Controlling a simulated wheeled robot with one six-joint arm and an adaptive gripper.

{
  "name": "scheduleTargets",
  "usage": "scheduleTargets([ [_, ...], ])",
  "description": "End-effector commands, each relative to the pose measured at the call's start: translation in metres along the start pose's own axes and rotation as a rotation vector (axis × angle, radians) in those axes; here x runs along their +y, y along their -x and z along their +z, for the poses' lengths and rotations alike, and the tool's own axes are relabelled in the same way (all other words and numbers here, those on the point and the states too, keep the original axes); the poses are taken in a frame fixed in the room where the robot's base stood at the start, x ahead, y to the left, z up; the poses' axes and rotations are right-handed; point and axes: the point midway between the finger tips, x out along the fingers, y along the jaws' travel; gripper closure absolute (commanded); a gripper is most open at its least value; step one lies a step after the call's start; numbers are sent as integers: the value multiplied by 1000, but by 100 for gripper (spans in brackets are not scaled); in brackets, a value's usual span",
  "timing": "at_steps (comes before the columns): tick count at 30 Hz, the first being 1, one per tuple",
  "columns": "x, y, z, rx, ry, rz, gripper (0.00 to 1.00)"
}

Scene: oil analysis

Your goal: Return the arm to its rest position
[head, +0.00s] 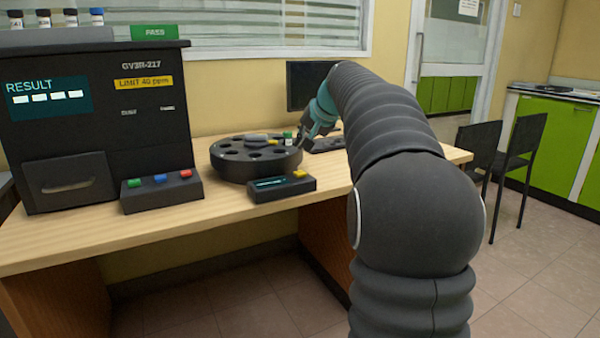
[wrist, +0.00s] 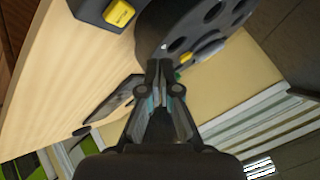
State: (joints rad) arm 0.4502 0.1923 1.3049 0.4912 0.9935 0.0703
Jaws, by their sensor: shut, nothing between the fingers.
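My arm (head: 415,205) reaches from the right foreground over the wooden desk in the head view. My gripper (head: 308,135) is just right of the round black carousel (head: 232,168). In the wrist view my gripper (wrist: 159,70) is shut with its fingertips together and nothing between them. The fingertips overlap the carousel's edge (wrist: 160,22) there; I cannot tell whether they touch it. A small vial with a green cap (head: 288,138) stands in the carousel beside my gripper, and is mostly hidden in the wrist view.
A black analyser (head: 95,130) stands at left with a button box (head: 161,190). A small console with a yellow button (head: 281,187) sits before the carousel. A monitor (head: 305,85) and keyboard (head: 328,144) are behind my gripper. Chairs (head: 518,145) stand right; floor between is free.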

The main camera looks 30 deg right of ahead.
Motion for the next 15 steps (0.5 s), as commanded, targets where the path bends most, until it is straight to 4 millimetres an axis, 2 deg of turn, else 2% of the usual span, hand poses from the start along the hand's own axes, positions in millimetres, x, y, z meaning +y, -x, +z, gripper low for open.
scheduleTargets([
  [11, -1, 1, 2, -1, 3, 1, 100],
  [13, -4, 5, 10, -6, 14, 4, 100],
  [15, -10, 11, 26, -18, 36, 12, 100],
])
